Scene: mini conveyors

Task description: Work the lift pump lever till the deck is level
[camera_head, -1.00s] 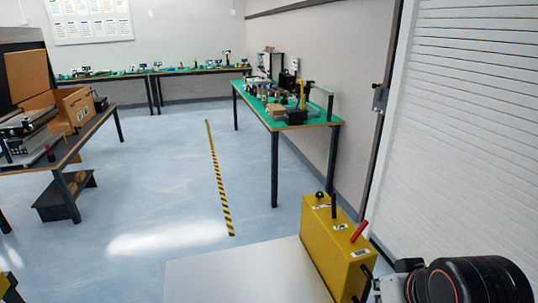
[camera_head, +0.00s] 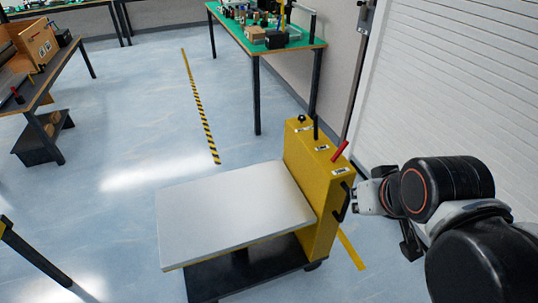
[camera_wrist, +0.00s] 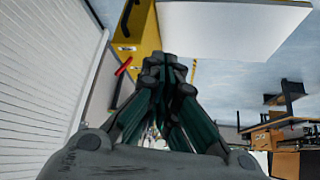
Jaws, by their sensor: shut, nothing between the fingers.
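A yellow lift unit (camera_head: 312,187) carries a pale grey deck (camera_head: 230,208) over a black base. I cannot tell for sure whether the deck is level. On the unit's top are a black ball knob (camera_head: 301,118), an upright black lever (camera_head: 316,128) and a slanted red lever (camera_head: 340,151); their labels are too small to read, so I cannot tell which is the pump lever. My gripper (camera_head: 358,197) is shut and empty, just right of the unit and below the red lever. In the wrist view my gripper (camera_wrist: 168,68) points toward the unit, with the red lever (camera_wrist: 123,67) beside it.
A black handle (camera_head: 343,202) sticks out from the unit's right side, close to my gripper. A white shutter wall (camera_head: 440,90) stands at the right. A green-topped bench (camera_head: 270,45) stands behind, and a cluttered bench (camera_head: 45,85) at the left. The floor between is open.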

